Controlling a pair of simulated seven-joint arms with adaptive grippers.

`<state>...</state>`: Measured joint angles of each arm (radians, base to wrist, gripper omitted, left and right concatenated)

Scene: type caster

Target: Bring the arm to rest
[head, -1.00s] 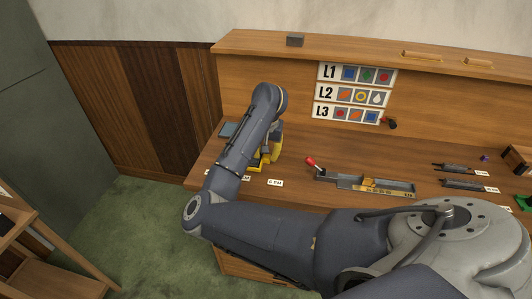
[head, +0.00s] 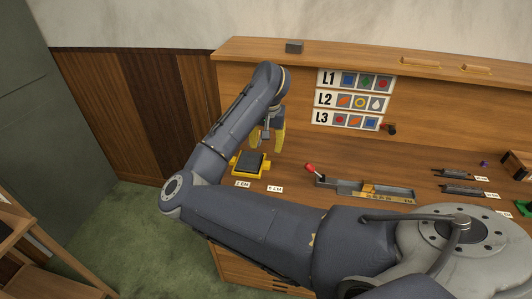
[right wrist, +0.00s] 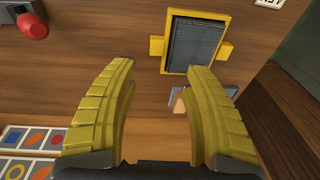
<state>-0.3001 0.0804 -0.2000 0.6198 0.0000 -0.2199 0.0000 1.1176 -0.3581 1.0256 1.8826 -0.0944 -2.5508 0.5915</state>
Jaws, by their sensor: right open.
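My right gripper (head: 268,138) has yellow fingers and hangs above the desk near its left end. In the right wrist view its two fingers (right wrist: 160,85) are spread apart with nothing between them. A dark block in a yellow frame (head: 250,163) lies on the desk below and a little left of the fingers. It also shows in the right wrist view (right wrist: 194,42), beyond the fingertips and apart from them. My right arm reaches across the front of the desk. My left gripper is not in view.
The wooden desk (head: 330,160) carries a grey casting tool with a red-knobbed lever (head: 310,168) right of the gripper. A sign board with L1, L2 and L3 rows (head: 350,100) is on the back panel. Small dark trays (head: 455,173) lie at the right. Green carpet (head: 115,230) is at left.

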